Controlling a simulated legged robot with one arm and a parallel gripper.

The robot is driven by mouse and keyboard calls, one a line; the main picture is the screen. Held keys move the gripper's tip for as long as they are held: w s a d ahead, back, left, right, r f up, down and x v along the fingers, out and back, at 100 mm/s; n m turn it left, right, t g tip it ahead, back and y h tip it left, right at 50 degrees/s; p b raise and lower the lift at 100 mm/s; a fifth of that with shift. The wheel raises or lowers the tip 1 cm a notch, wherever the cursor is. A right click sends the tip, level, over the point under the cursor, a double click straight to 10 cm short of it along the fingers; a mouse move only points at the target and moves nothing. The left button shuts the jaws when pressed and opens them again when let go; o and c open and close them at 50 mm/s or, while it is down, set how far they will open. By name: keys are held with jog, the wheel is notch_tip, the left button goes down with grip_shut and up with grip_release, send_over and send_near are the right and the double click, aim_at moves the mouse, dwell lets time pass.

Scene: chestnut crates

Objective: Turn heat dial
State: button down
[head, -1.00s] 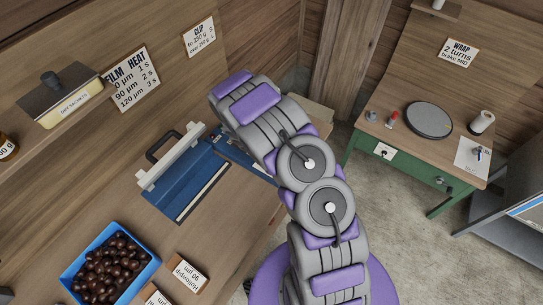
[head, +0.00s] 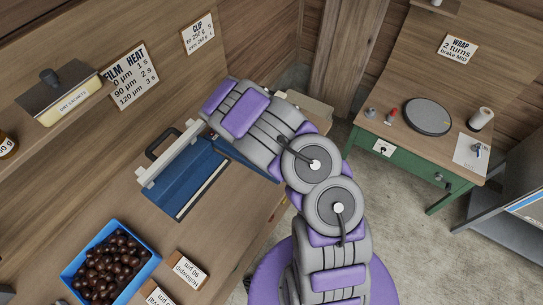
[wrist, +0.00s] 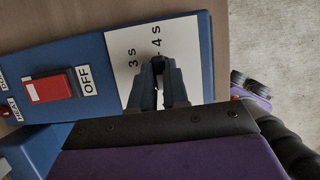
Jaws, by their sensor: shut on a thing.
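The blue heat sealer (head: 185,182) with its raised pale lever stands on the wooden bench in the head view; my arm covers its right end. In the wrist view its blue panel (wrist: 100,52) has a white dial plate (wrist: 125,68) marked "3 s" and "4 s". My gripper (wrist: 158,72) is shut on the dark heat dial (wrist: 157,61), just below the "3 s" and "4 s" marks. The fingers hide most of the dial, so its pointer and setting cannot be read. My gripper is hidden in the head view.
A red rocker switch (wrist: 48,88) beside an "OFF" label sits left of the dial. A film heat sign (head: 133,76) lists microns and seconds. A blue crate of chestnuts (head: 78,291) and small film labels (head: 187,270) are on the bench. A green table (head: 410,165) stands right.

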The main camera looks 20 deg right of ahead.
jog(key=shift+w+a+r, duration=0.1)
jog(key=shift+w, duration=0.05)
jog(key=c, duration=1.1)
grip_release()
jog(key=p+v, duration=0.2)
jog(key=v, duration=1.5)
jog(key=shift+r, duration=0.1)
